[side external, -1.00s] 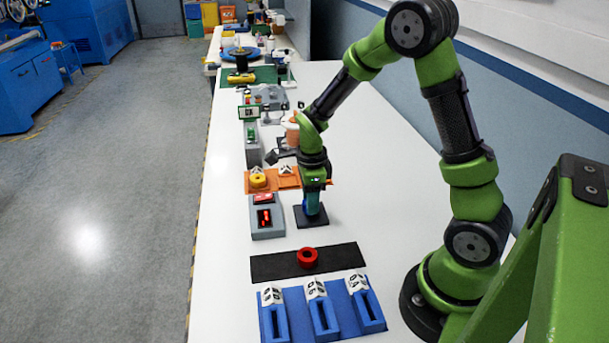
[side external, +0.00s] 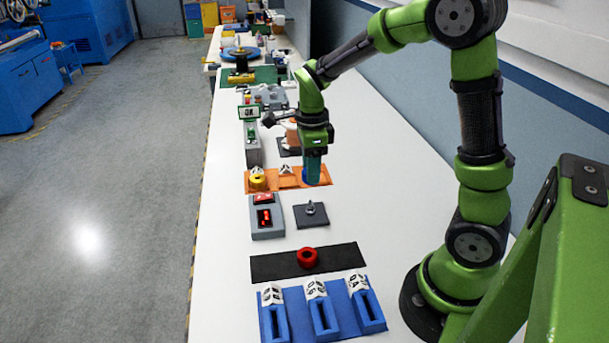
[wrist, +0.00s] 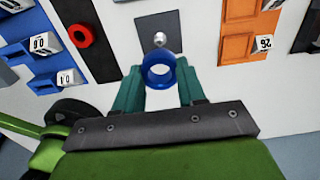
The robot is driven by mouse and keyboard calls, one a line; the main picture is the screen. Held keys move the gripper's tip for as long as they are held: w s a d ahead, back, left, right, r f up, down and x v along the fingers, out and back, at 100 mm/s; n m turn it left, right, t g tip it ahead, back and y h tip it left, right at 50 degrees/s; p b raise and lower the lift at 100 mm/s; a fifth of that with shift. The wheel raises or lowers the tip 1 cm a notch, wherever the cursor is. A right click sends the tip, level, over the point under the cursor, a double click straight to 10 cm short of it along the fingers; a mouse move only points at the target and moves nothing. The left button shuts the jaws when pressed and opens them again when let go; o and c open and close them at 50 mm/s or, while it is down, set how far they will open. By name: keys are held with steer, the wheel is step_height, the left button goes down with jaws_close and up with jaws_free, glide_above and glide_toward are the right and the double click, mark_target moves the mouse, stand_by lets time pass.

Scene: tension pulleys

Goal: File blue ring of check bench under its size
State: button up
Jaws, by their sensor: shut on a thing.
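My gripper (side external: 313,172) is shut on the blue ring (wrist: 158,70), which sits between the teal fingertips (wrist: 157,88) in the wrist view. The ring is held in the air. In the side view the fingertips appear over the right end of the orange tray (side external: 292,188); the ring is mostly hidden there by the fingers. The dark square pad with a metal post (side external: 311,213) stands empty; it also shows just ahead of the ring in the wrist view (wrist: 174,22). The blue rack (side external: 301,299) has three slots with white number labels.
A red ring (side external: 307,258) lies on the black mat (side external: 270,267). A yellow ring (side external: 257,183) is at the left of the orange tray. A grey box with a red display (side external: 265,218) stands left of the pad. White table to the right is clear.

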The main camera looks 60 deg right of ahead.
steer(key=shift+r, duration=2.35)
steer(key=shift+w+d+f, duration=1.2)
steer(key=shift+d+f, duration=1.15)
steer(key=shift+w+d+f, duration=1.15)
steer(key=shift+d+f, duration=1.2)
steer(key=shift+d, duration=0.05)
steer(key=shift+w+d+f, duration=1.2)
steer(key=shift+d+f, duration=1.15)
steer(key=shift+f, duration=0.9)
steer(key=o, duration=1.2)
steer(key=shift+o, duration=0.2)
